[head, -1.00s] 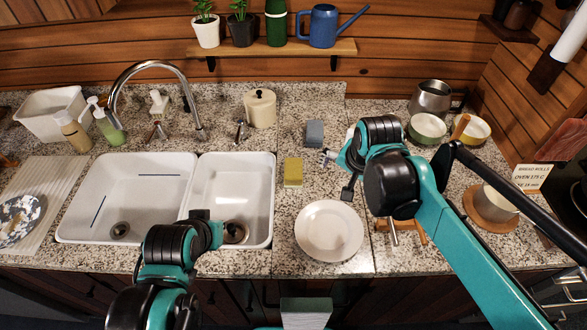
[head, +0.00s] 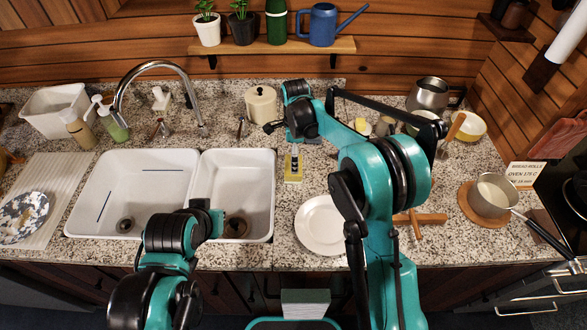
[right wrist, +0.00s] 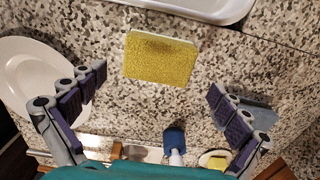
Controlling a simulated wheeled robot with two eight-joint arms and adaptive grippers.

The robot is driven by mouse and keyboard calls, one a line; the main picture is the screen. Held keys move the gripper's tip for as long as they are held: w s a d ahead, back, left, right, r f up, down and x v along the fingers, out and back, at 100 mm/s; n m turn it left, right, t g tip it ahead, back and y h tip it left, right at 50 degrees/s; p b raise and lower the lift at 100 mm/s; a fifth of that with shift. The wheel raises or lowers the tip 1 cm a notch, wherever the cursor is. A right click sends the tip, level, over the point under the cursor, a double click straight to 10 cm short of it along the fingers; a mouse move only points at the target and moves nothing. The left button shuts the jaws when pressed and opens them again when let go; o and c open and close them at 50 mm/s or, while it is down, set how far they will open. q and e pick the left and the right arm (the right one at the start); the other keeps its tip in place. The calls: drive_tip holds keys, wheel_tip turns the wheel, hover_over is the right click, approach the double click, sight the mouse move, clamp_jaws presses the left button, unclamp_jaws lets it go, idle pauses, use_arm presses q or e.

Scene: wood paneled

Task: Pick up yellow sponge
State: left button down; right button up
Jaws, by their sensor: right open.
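The yellow sponge (head: 293,172) lies on the speckled counter just right of the sink, with a dark part of my right gripper over its far end in the head view. In the right wrist view the sponge (right wrist: 160,60) lies flat, ahead of and between the spread fingers of my right gripper (right wrist: 158,85). That gripper is open and empty, above the counter, and does not appear to touch the sponge. My left gripper (head: 208,218) hangs over the front of the sink; its fingers are not clear.
A white plate (head: 315,228) lies in front of the sponge. The double sink (head: 192,205) is to its left. A grey-blue block (right wrist: 260,113) is beside the right finger. A blue-headed brush (right wrist: 174,140) is nearby. A cream canister (head: 261,105) stands behind the sink.

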drive_tip(key=f, duration=0.2)
drive_tip(key=f+b, duration=0.1)
drive_tip(key=f, duration=0.2)
drive_tip(key=shift+s+a+f, duration=0.1)
drive_tip(key=shift+a+f, duration=0.15)
drive_tip(key=shift+f, duration=0.1)
drive_tip(key=shift+r, duration=0.1)
drive_tip(key=shift+c, duration=0.6)
drive_tip(key=c, duration=0.9)
drive_tip(key=shift+o, duration=0.2)
drive_tip(key=shift+r, duration=0.65)
wheel_tip(320, 180, up, 3)
drive_tip(key=shift+f+p, duration=0.1)
drive_tip(key=shift+p, duration=0.35)
drive_tip(key=s+d+r+p, duration=0.1)
drive_tip(key=s+d+r, duration=0.5)
drive_tip(key=d, duration=0.4)
drive_tip(key=shift+r+p, duration=0.4)
drive_tip(key=shift+r, duration=0.05)
